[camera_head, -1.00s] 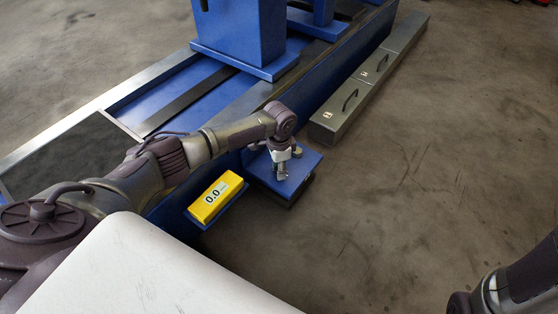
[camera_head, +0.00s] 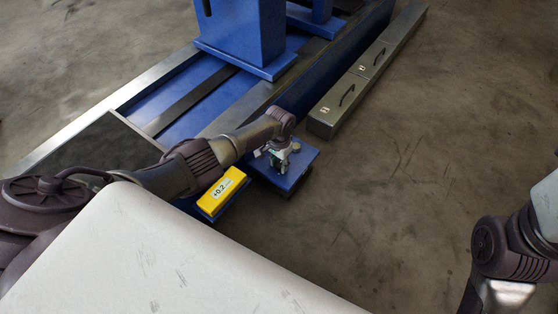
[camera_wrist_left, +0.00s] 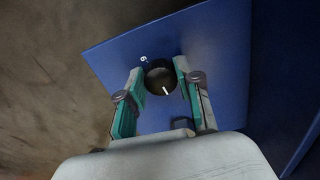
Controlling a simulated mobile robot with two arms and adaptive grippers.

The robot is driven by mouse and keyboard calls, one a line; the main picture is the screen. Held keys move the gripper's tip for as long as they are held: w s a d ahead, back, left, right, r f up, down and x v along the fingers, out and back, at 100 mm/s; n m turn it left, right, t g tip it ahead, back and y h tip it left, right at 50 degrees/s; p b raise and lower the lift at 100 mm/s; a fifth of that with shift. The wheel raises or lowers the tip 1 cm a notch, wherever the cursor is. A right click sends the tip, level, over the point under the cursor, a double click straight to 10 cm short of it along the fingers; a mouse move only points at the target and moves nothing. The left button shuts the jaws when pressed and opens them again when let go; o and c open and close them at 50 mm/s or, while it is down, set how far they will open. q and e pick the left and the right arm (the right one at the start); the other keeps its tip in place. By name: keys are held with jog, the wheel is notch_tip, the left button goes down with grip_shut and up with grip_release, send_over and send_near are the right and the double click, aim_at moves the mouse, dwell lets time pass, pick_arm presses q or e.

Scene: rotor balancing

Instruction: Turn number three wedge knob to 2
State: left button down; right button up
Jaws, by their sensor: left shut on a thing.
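A round black knob (camera_wrist_left: 160,80) with a white pointer line stands on a blue panel (camera_wrist_left: 215,45) in the left wrist view. A small white digit is printed beside it, rotated in the picture. My left gripper (camera_wrist_left: 155,85) has its teal-padded fingers on either side of the knob, shut on it. In the head view, my left gripper (camera_head: 280,160) is down at the blue panel (camera_head: 306,160), and its wrist hides part of the panel. Which knob number this is cannot be read. Only my right arm shows at lower right; its gripper is out of view.
A yellow display (camera_head: 221,194) reading about +0.2 sits left of the panel. The blue machine bed (camera_head: 190,100) lies behind. Grey drawers (camera_head: 345,98) with handles are along its right side. The floor to the right is clear.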

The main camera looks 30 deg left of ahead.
aim_at(280, 164)
pick_arm(q)
jog(key=shift+n, duration=0.3)
jog(key=c, duration=0.8)
grip_release()
jog(key=shift+o, duration=0.2)
notch_tip(280, 164, up, 12)
jog(key=shift+d, duration=0.1)
